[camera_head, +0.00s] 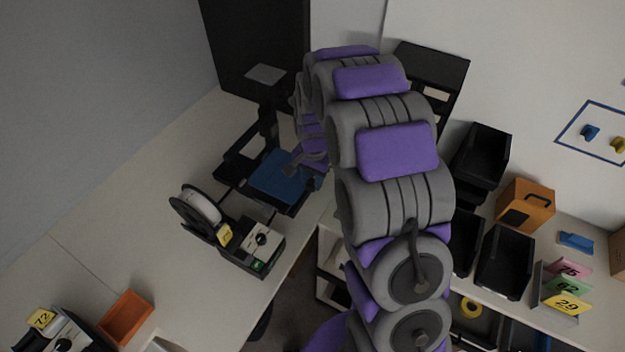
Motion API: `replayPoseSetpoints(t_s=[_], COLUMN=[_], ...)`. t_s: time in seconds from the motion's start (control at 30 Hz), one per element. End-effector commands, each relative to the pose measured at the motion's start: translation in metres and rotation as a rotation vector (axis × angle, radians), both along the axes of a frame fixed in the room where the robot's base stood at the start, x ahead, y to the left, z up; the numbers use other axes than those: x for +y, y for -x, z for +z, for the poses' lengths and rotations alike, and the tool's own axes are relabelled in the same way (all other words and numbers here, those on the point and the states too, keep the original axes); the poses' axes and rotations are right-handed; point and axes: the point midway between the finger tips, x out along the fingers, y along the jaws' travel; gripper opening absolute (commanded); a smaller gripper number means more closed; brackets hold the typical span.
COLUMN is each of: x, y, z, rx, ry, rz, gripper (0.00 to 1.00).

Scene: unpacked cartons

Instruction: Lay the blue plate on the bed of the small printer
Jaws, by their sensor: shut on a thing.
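The blue plate (272,177) is a flat square in the middle of the view, over the black bed area of the small printer (233,166). My gripper (294,168) is at the plate's right edge, shut on it. I cannot tell whether the plate touches the bed or is held slightly above it. The plate looks roughly level. My purple and grey arm covers the area right of the plate, and part of the printer's right side is hidden.
The printer's control box (258,248) and spool (200,212) are at its front. An orange bin (126,318) is on the white table (150,215). Black bins (505,262), an orange box (525,205) and numbered cards (566,302) stand on the right shelf. The table left of the printer is clear.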

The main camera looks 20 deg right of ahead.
Motion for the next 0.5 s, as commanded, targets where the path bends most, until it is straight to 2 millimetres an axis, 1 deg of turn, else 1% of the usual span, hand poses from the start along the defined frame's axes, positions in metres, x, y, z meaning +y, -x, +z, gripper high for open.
replayPoseSetpoints(t_s=[0.27,0.5], x=[0.006,0.016], y=[-0.006,-0.016], z=[-0.010,-0.025], rx=[0.001,0.000], ry=[-0.001,0.000], rz=[0.000,0.001], gripper=[0.00,0.00])
